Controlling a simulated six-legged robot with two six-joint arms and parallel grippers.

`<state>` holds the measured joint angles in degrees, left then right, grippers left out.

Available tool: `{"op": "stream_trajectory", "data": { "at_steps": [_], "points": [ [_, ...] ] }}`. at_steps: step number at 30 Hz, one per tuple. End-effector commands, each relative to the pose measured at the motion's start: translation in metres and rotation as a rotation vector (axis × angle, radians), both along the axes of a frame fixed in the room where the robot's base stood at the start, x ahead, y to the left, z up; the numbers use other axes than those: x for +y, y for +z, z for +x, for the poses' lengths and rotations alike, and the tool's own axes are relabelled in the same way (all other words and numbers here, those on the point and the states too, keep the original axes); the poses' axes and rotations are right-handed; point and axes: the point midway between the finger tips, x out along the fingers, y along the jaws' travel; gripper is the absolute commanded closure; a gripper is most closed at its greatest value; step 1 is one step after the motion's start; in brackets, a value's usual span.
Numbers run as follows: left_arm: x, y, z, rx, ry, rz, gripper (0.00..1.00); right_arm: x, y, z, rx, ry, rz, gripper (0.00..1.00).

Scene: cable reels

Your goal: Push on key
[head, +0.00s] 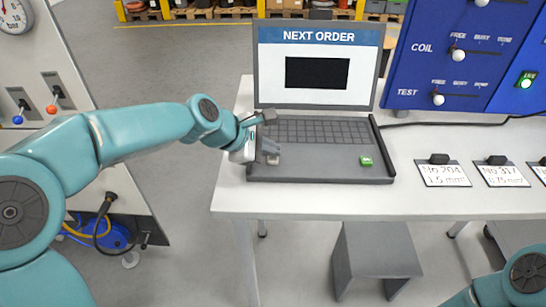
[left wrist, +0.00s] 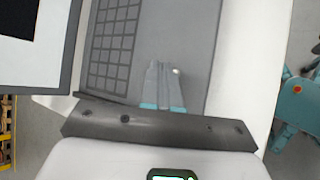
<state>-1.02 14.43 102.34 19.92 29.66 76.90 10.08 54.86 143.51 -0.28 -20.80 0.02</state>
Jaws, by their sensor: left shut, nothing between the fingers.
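A dark grey laptop (head: 320,174) lies open on the white table, its screen (head: 317,38) reading "NEXT ORDER" above a black rectangle. A small green key (head: 366,160) with light marking sits on the right part of its deck, below the keyboard (head: 318,131). My left gripper (head: 274,155) is over the left part of the deck, well to the left of the green key. In the left wrist view its fingers (left wrist: 158,68) are shut together and empty, over the grey deck beside the keyboard (left wrist: 115,45). Whether they touch the deck I cannot tell. My right gripper is out of view.
A blue panel (head: 430,60) with sliders labelled COIL and TEST stands behind the table's right side. Several label cards (head: 442,173) lie right of the laptop. A black cable (head: 450,122) runs behind them. A grey stool (head: 375,255) stands below the table.

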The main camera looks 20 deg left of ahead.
Motion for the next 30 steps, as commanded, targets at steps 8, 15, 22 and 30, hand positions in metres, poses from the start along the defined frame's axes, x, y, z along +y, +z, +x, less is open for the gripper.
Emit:
{"op": "stream_trajectory", "data": {
  "at_steps": [8,15,22,30],
  "points": [
    [0.0,-0.007,0.0,0.0,0.001,-0.001,1.0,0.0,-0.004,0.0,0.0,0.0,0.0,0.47],
    [0.0,-0.005,0.0,0.002,0.001,0.0,1.0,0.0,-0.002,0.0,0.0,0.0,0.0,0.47],
    [0.0,0.003,0.0,0.001,0.0,-0.001,1.0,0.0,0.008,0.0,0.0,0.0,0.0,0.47],
    [0.0,0.003,0.0,0.0,0.001,-0.001,1.0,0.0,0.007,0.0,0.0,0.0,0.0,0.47]
  ]
}}
